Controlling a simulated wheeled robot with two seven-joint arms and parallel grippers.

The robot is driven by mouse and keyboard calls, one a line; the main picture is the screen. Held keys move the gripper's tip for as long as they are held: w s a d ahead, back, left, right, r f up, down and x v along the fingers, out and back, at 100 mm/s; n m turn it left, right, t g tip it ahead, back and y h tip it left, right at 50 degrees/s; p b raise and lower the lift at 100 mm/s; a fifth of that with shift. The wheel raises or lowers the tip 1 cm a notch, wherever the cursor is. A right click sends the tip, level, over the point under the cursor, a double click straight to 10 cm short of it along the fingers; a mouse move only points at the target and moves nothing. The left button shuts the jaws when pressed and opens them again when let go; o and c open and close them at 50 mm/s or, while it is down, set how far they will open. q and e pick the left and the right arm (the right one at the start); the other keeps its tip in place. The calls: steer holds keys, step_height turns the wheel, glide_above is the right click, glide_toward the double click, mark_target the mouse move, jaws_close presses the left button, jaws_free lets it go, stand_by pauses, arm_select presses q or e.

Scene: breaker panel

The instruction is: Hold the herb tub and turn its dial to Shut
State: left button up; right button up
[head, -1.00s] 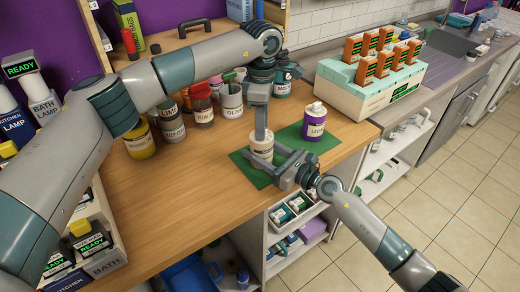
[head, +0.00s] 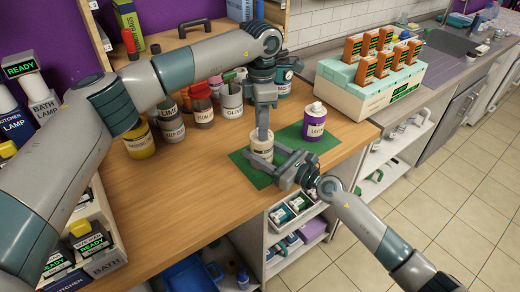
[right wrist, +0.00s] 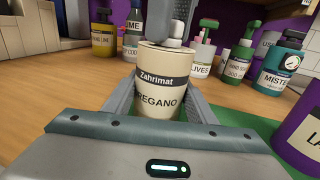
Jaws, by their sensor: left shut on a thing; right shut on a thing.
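The herb tub (head: 262,146) is a cream tub, upright on a green mat (head: 290,143). In the right wrist view the tub (right wrist: 158,85) reads "Zahrimat" and "OREGANO", its first letter partly hidden. My right gripper (head: 274,165) is shut on the tub's body, one finger on each side. My left gripper (head: 263,136) points down from above and is shut on the dial on top of the tub. In the right wrist view a pale part of the dial (right wrist: 172,42) shows at the lid, below the left fingers. The dial's markings cannot be read.
A purple bottle (head: 314,122) stands on the mat right of the tub. Several labelled jars, including one (head: 232,101) marked "OLIVES", stand behind it. A pale-green crate (head: 345,88) with orange boxes is at the right. The wooden counter (head: 190,190) left of the mat is clear.

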arm_select(q)
steer(key=shift+n, duration=1.4)
steer(key=shift+n, duration=1.5)
steer(key=o, duration=1.2)
steer(key=shift+c, duration=0.2)
steer(key=shift+r, duration=0.1)
steer(key=shift+r, duration=2.9)
